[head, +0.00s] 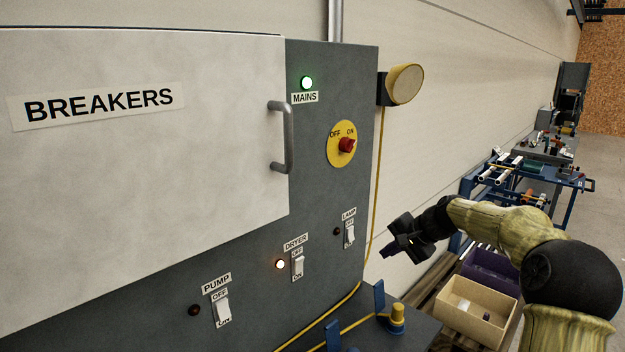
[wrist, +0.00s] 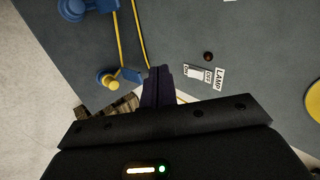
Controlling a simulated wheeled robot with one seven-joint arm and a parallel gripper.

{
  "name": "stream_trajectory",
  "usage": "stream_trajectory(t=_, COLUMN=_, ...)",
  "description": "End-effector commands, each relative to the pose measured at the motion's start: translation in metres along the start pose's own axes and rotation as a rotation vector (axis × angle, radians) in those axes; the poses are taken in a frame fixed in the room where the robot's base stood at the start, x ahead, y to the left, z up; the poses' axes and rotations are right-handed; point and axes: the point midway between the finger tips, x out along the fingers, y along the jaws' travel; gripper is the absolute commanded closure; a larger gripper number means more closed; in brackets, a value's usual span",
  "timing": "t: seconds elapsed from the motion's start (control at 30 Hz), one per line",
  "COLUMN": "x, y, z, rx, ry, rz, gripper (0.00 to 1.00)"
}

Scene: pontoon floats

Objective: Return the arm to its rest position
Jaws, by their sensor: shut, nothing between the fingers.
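My gripper (head: 387,253) is at the end of my arm, to the right of the grey panel's edge and below the lamp switch (head: 349,236) in the head view. Its dark purple fingers are shut and empty. In the wrist view the closed fingers of my gripper (wrist: 158,75) point at the panel, just left of the lamp switch (wrist: 197,72). A gap between fingers and switch is seen in the head view. My arm is bent, reaching in from the right.
The breaker cabinet (head: 333,75) has a white door (head: 150,190) with a handle (head: 283,138). The mains light (head: 306,83) is green, and the dryer light (head: 280,264) glows. Yellow cable (head: 375,185), blue brackets (head: 379,297) and a tan bin (head: 475,318) are near my arm.

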Motion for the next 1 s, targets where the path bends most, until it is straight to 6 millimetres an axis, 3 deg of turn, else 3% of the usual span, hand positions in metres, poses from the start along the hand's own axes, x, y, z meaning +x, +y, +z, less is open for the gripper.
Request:
stream_trajectory(t=0.37, x=0.023, y=0.031, z=0.068, rx=-0.169, ry=-0.009, rz=0.194, gripper=1.0)
stream_trajectory(t=0.63, x=0.017, y=0.09, z=0.147, rx=-0.382, ry=-0.019, rz=0.402, gripper=1.0)
stream_trajectory(t=1.0, x=-0.026, y=0.184, z=0.252, rx=-0.653, ry=-0.064, rz=0.579, gripper=1.0)
